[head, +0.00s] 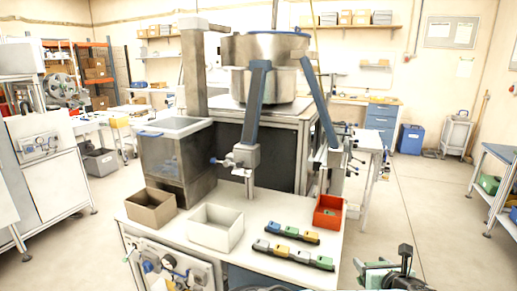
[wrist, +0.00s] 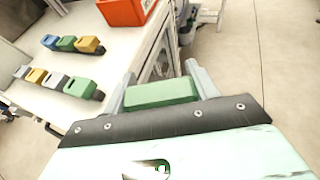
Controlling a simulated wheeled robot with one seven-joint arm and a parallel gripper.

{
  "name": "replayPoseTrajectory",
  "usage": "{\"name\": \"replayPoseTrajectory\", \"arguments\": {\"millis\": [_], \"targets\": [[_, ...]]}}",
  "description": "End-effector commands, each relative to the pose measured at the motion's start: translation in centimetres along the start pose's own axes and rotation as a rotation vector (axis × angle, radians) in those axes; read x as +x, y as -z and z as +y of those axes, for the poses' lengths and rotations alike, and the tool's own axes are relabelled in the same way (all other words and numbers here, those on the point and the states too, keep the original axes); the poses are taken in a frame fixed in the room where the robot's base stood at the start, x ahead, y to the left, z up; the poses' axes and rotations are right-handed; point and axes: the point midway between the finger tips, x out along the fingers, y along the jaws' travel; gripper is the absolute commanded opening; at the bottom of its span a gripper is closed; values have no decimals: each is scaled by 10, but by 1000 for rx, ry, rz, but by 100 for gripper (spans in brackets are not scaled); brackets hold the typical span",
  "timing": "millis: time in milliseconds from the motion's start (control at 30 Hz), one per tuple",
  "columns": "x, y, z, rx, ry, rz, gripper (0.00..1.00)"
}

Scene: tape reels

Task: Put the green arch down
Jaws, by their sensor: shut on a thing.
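The green arch (wrist: 160,93) is a green block between the two grey fingers of my gripper (wrist: 160,76) in the wrist view. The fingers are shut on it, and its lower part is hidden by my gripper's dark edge. My gripper is off the right front side of the white worktable (wrist: 118,48), with floor showing beyond it. In the head view, part of my arm shows at the lower right; I cannot make out the arch clearly there.
On the worktable are two rows of coloured blocks (head: 284,230) (head: 292,254) in dark holders. A red bin (head: 328,212), a white bin (head: 215,230) and a brown bin (head: 150,210) stand there too. A large steel bowl machine (head: 265,48) stands behind. Floor (head: 425,215) to the right is clear.

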Motion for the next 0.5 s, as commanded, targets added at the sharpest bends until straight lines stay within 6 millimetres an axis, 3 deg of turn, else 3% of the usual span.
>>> {"name": "replayPoseTrajectory", "arguments": {"millis": [33,200,333,500], "targets": [[-8,18,-1,-4,3,6,35],[-36,66,-10,-1,13,6,35],[-52,85,-16,2,16,2,35],[-60,92,-18,-1,13,2,35]]}}
